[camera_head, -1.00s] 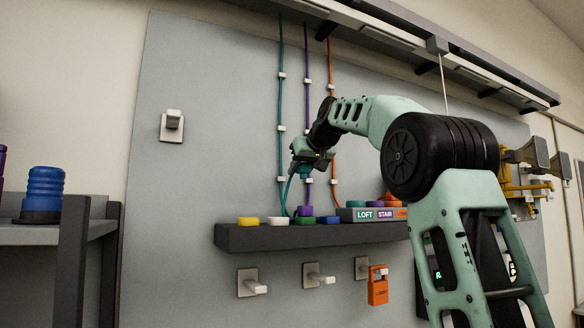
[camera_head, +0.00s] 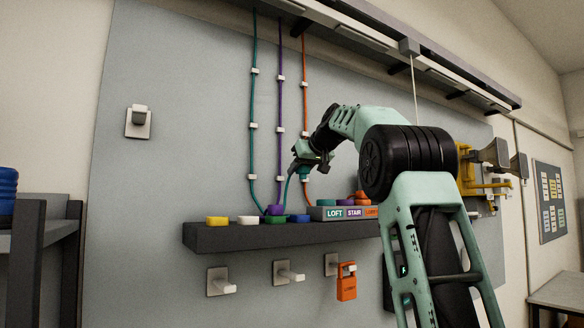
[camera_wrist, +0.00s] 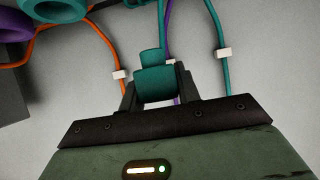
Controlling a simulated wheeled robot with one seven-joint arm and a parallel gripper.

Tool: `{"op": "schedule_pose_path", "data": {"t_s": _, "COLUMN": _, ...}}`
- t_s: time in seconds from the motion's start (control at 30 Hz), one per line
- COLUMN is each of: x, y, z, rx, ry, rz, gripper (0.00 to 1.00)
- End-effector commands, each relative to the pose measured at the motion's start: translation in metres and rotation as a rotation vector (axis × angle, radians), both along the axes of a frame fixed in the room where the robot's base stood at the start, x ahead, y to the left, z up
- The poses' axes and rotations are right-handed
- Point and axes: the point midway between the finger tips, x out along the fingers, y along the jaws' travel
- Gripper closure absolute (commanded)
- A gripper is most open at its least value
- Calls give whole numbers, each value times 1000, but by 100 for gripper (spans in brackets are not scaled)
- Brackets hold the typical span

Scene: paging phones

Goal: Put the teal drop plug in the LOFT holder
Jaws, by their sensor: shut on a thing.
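My gripper (camera_wrist: 158,98) is shut on the teal drop plug (camera_wrist: 154,80), which shows between the fingers in the wrist view. In the head view my gripper (camera_head: 304,172) is above the shelf, a little left of and above the LOFT holder (camera_head: 335,214). The plug is small and partly hidden there. Its teal cable (camera_head: 253,100) runs down the wall panel and bends up to the plug. The holder has a teal ring (camera_wrist: 58,8) on top, cut by the upper left edge of the wrist view. The plug is apart from it.
Purple (camera_head: 280,90) and orange (camera_head: 304,85) cables hang beside the teal one. The STAIR holder (camera_head: 354,213) adjoins LOFT, with an orange-labelled one beyond. Coloured pucks, including a yellow one (camera_head: 217,221), line the dark shelf (camera_head: 260,237). Pegs and an orange tag (camera_head: 346,285) hang below.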

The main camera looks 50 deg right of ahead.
Motion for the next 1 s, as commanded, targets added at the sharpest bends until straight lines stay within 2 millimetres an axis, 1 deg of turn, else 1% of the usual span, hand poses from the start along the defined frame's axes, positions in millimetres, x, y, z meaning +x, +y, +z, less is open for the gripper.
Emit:
{"op": "schedule_pose_path", "data": {"t_s": 0.03, "x": -2, "y": -6, "z": 1, "rx": -1, "ry": 0, "rz": -3, "gripper": 91}}
{"op": "schedule_pose_path", "data": {"t_s": 0.7, "x": -19, "y": -67, "z": 1, "rx": 0, "ry": 1, "rz": -2, "gripper": 91}}
{"op": "schedule_pose_path", "data": {"t_s": 0.9, "x": -23, "y": -80, "z": 1, "rx": -2, "ry": 1, "rz": -1, "gripper": 91}}
{"op": "schedule_pose_path", "data": {"t_s": 1.0, "x": -24, "y": -82, "z": 0, "rx": -2, "ry": -1, "rz": 0, "gripper": 91}}
